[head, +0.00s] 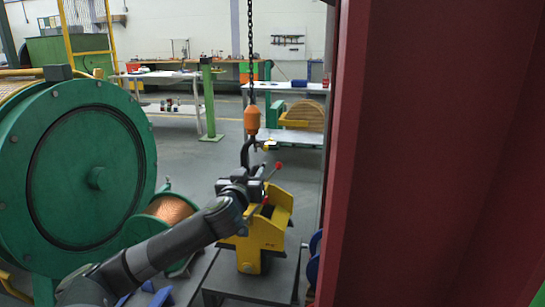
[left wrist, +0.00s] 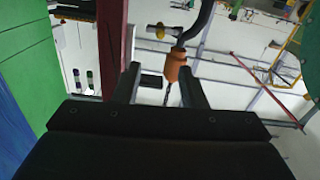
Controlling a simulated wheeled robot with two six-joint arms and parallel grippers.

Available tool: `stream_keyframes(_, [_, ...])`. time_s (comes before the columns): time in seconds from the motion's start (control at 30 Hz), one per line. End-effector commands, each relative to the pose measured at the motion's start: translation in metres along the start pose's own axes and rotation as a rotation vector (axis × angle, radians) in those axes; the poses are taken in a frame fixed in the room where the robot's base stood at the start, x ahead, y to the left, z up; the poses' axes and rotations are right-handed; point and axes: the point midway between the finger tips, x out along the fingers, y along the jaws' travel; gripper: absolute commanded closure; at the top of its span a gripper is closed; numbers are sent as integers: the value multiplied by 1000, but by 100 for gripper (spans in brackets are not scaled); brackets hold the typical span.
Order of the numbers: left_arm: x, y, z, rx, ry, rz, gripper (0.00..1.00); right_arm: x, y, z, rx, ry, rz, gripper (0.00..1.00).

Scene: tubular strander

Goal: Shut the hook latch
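A dark hook (head: 245,151) hangs below an orange block (head: 252,117) on a chain (head: 250,50). A small yellow piece (head: 267,146), perhaps the latch, shows beside the hook. Whether it closes the hook's mouth I cannot tell. My left gripper (head: 258,174) is just below the hook in the head view. Its fingers (left wrist: 161,72) are apart with nothing held between them. My right gripper is not in view.
A yellow stand (head: 249,251) is below my left gripper, with a red-tipped rod (head: 279,166) nearby. A large green reel (head: 78,175) fills the left, and a dark red column (head: 425,160) blocks the right. Workbenches (head: 300,87) stand farther back.

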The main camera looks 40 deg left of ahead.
Motion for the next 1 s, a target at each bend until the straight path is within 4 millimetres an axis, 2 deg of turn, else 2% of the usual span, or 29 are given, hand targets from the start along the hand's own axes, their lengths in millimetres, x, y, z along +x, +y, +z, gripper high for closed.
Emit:
stream_keyframes(0.5, [77, 0, 0, -4, -2, -1, 62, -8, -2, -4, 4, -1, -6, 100])
stream_keyframes(1.0, [144, 0, 1, -3, -3, -1, 62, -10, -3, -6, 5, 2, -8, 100])
